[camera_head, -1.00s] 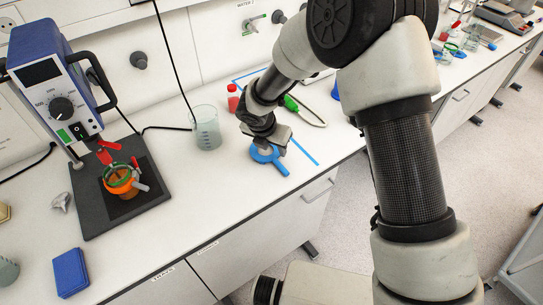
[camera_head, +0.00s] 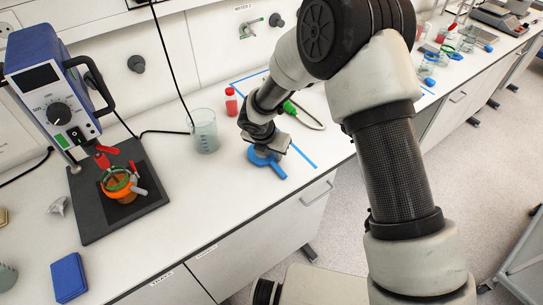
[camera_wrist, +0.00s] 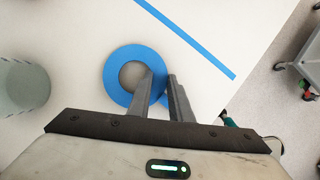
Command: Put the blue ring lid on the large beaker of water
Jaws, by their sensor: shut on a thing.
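The blue ring lid (camera_head: 259,158) is at the bench's front part, with its handle pointing lower right. In the wrist view the ring (camera_wrist: 117,71) has a grey centre. My gripper (camera_head: 268,146) is over the lid; in the wrist view its fingers (camera_wrist: 163,84) are close together on the lid's near right side, where the handle joins, and hide part of it. I cannot tell whether the lid is clear of the bench. A large beaker (camera_head: 204,132) stands upright to the left of the lid, open on top; it also shows in the wrist view (camera_wrist: 22,86).
A red bottle (camera_head: 231,103) stands behind the beaker. Blue tape (camera_head: 303,156) runs beside the lid. A green-handled tool (camera_head: 290,107) lies behind my gripper. Bench between beaker and lid is clear.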

